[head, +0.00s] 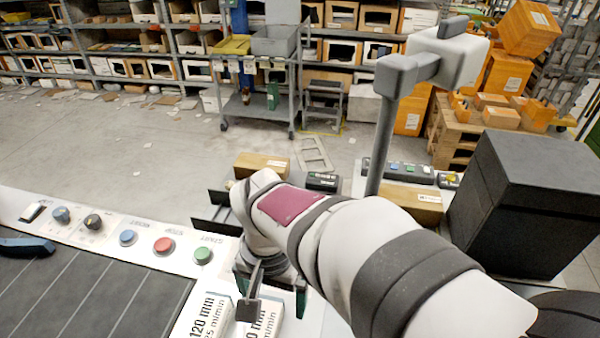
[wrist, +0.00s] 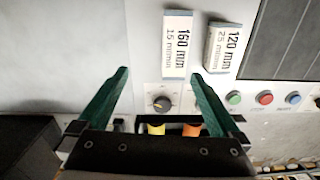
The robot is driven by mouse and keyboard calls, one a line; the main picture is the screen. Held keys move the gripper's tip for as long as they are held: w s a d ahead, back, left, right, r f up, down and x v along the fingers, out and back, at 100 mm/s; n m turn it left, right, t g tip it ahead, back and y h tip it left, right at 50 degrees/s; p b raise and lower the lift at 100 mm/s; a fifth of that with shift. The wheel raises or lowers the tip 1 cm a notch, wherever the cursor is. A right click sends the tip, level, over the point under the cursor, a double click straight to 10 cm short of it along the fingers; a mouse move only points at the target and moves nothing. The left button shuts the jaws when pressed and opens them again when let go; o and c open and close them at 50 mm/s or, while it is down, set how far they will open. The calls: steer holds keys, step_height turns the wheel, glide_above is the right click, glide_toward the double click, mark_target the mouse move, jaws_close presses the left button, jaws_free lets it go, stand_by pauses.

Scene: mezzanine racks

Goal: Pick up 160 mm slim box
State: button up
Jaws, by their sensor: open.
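The 160 mm slim box (wrist: 177,45) is a white box with black lettering, lying on the pale panel in the wrist view. In the head view a white box with partly covered lettering (head: 264,322), apparently the same one, shows at the bottom edge behind my gripper (head: 275,307). A similar 120 mm box (wrist: 225,48) lies beside it; it also shows in the head view (head: 203,318). In the wrist view my gripper (wrist: 160,74) is open, its green fingers empty. The 160 mm box lies beyond the fingertips, towards the right finger. Contact cannot be told.
A black knob (wrist: 161,103) and yellow and orange parts show between my fingers. Red (head: 164,245), blue and green buttons line the panel beside a dark striped surface (head: 85,295). Brown boxes (head: 262,166) and a large black box (head: 525,200) stand beyond.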

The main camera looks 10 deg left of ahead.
glide_above(260, 331)
step_height(260, 331, down, 3)
steer(key=shift+n, duration=0.4)
step_height(260, 331, down, 15)
steer(key=shift+r, duration=0.2)
jaws_close()
